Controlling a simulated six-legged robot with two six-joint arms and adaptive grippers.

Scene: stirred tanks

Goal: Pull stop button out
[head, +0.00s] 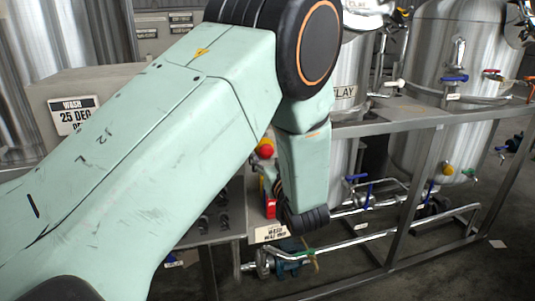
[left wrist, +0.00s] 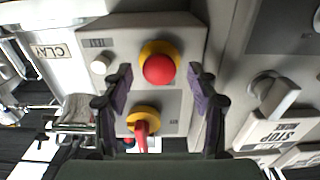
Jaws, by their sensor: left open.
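The stop button is a red round knob (left wrist: 159,69) on a yellow collar, on a grey box. It also shows in the head view as a red ball-like button (head: 265,149), just left of my forearm. In the left wrist view my left gripper (left wrist: 160,76) is open, with one purple-padded finger on each side of the button. A gap shows between each finger and the knob; I cannot tell the depth. In the head view the gripper is mostly hidden behind my arm. My right gripper is in neither view.
A red and yellow rotary switch (left wrist: 143,122) sits close to the button on the same panel. A small white knob (left wrist: 101,64) is at its left. A sign reading STOP (left wrist: 272,128) is at the right. Steel tanks (head: 450,50) and a frame rail (head: 430,118) stand right of my arm.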

